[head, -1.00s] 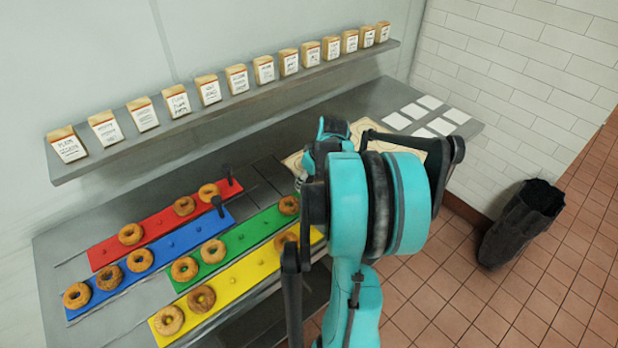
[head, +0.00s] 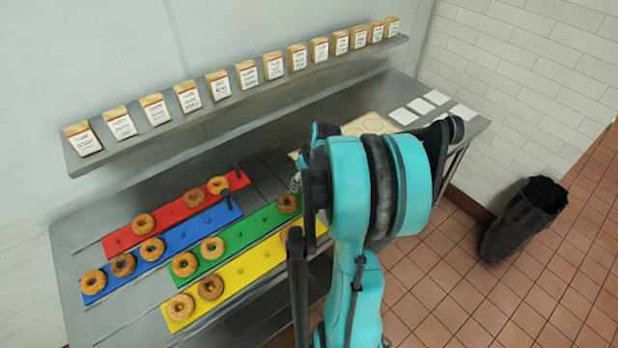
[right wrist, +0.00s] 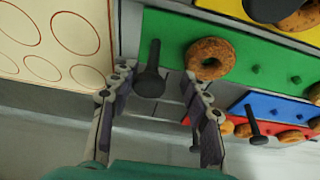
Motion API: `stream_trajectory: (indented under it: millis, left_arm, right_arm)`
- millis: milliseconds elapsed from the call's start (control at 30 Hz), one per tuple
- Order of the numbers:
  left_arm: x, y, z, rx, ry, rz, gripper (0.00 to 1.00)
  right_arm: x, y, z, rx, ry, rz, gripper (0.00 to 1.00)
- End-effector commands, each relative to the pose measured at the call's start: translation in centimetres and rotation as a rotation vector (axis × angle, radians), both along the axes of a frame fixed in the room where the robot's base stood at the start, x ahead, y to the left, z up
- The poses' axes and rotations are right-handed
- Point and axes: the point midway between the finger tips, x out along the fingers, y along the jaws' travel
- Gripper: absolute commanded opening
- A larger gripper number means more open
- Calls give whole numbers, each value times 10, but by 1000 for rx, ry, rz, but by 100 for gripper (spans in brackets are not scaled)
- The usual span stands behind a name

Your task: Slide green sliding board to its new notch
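The green sliding board (head: 250,231) lies in the head view between the blue board (head: 190,237) and the yellow board (head: 243,277), with several bagels on it. Its right end is hidden behind my right arm. In the right wrist view the green board (right wrist: 250,45) shows with one bagel (right wrist: 208,58) and a dark upright handle (right wrist: 151,72) at its end. My right gripper (right wrist: 160,103) has its two fingers apart, one on each side of the handle; I cannot tell whether they touch it. My left gripper is in neither view.
The red board (head: 170,215) lies at the back, also with bagels. A tan board with circles (right wrist: 55,40) lies beside the green board's handle end. A shelf of labelled packets (head: 233,105) runs behind. A dark bin (head: 522,220) stands on the floor at right.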

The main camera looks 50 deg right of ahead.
Motion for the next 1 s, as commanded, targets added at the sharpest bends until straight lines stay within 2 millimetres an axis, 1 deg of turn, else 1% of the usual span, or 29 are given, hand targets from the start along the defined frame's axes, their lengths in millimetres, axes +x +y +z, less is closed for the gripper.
stream_trajectory:
  millis: [767, 1000]
  left_arm:
    - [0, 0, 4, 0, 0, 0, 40]
    - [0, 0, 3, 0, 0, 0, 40]
  right_arm:
    - [11, 46, 0, 0, 0, 2, 47]
    - [10, 42, 0, 1, 1, -1, 47]
